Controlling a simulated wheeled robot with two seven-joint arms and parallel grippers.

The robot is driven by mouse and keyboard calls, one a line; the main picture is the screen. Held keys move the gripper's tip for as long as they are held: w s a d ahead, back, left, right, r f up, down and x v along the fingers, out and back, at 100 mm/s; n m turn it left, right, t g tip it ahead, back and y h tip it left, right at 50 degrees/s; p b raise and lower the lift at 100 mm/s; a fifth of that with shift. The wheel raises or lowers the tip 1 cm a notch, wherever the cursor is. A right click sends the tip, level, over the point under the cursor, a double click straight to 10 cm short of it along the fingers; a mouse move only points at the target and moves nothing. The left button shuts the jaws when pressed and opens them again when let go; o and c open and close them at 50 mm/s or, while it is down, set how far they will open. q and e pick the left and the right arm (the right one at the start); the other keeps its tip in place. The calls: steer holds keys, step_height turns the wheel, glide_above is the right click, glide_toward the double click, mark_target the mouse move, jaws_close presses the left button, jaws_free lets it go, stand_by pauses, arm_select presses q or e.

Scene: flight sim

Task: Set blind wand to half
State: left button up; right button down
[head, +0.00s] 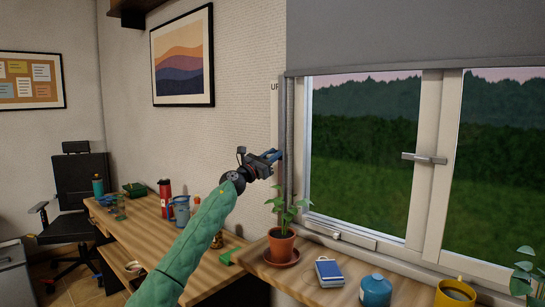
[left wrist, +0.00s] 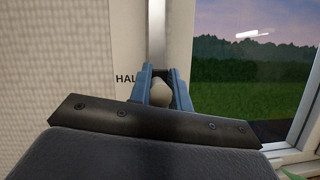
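The grey blind (head: 415,35) covers the top part of the window. The blind's wand is a thin grey upright strip (left wrist: 157,30) beside the window frame, with a pale rounded knob (left wrist: 161,92). My left gripper (head: 277,156) is at the wand, left of the glass. In the left wrist view its blue fingers (left wrist: 161,75) sit on both sides of the knob and appear to touch it. A wall label reading "HAL" (left wrist: 125,78), its end hidden by a finger, is level with the fingertips. A higher label (head: 274,87) is partly hidden. My right gripper is not in view.
The window handle (head: 424,158) juts out at right. A desk (head: 150,225) with several items is at left.

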arm_select(q)
steer(key=o, duration=0.4)
steer(key=v, duration=0.7)
steer(key=shift+s+a+b, duration=0.25)
steer(key=shift+b, duration=0.2)
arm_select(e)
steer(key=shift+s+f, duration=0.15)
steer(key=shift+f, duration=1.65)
arm_select(q)
steer(key=shift+f, duration=0.15)
